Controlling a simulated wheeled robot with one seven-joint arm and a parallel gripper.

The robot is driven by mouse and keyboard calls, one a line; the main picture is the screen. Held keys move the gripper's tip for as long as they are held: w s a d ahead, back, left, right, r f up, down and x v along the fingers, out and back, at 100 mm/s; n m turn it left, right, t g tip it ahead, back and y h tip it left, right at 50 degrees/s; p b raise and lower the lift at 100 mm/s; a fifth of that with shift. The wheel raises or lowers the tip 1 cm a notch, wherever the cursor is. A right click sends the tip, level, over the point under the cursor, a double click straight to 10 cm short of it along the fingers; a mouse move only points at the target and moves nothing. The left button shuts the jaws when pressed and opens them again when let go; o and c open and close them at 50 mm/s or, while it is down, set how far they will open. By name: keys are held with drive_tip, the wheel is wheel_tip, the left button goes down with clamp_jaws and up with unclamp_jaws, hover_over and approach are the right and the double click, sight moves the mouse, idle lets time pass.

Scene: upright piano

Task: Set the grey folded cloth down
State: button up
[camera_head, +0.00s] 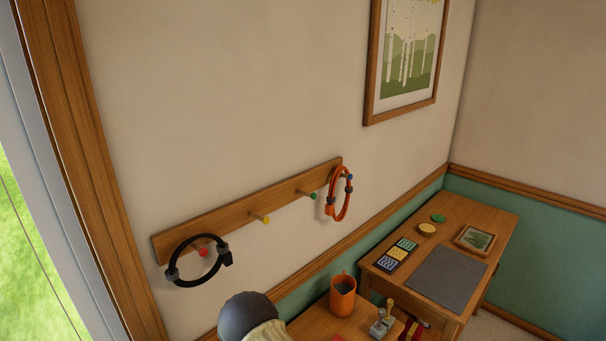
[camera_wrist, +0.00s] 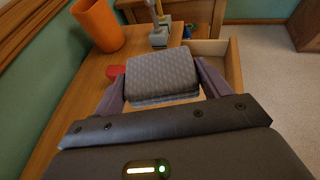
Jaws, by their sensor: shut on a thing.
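The grey folded cloth (camera_wrist: 162,72) is a thick patterned bundle in the wrist view. My gripper (camera_wrist: 162,88) is shut on it, with one purple-grey finger at each side. The cloth shows over the front part of a wooden desk (camera_wrist: 60,118), near an open drawer (camera_wrist: 235,68) on the right. I cannot tell whether its underside touches anything. In the head view the cloth and gripper fingers do not show.
An orange cup (camera_wrist: 98,26) stands at the back left, also in the head view (camera_head: 342,296). A grey stand with wooden handles (camera_wrist: 158,34) and a red object (camera_wrist: 117,70) are close to the cloth. Another desk bears a dark grey mat (camera_head: 446,278).

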drive_tip(key=shift+w+d+f+n+y, duration=0.25)
drive_tip(key=shift+w+f+n+y, duration=0.25)
drive_tip(key=shift+y, duration=0.1)
drive_tip(key=shift+w+f+n+t+y, duration=0.3)
drive_tip(key=shift+f+n+t+y, duration=0.2)
drive_tip(key=shift+f+n+y, duration=0.45)
drive_tip(key=shift+s+a+f+n+y, duration=0.1)
drive_tip(key=shift+f+n+y, duration=0.45)
drive_tip(key=shift+n+y, duration=0.4)
drive_tip(key=shift+c, duration=0.3)
drive_tip(key=shift+s+a+f+y, duration=0.1)
drive_tip(key=shift+f+y, duration=0.15)
drive_tip(key=shift+y, duration=0.15)
drive_tip(key=shift+c, duration=0.4)
drive_tip(key=shift+s+a+f+n, duration=0.1)
drive_tip(key=shift+s+f+n, duration=0.05)
drive_tip(key=shift+f+n, duration=0.15)
drive_tip(key=c, duration=0.3)
drive_tip(key=shift+r, duration=0.1)
drive_tip(key=shift+c, duration=0.2)
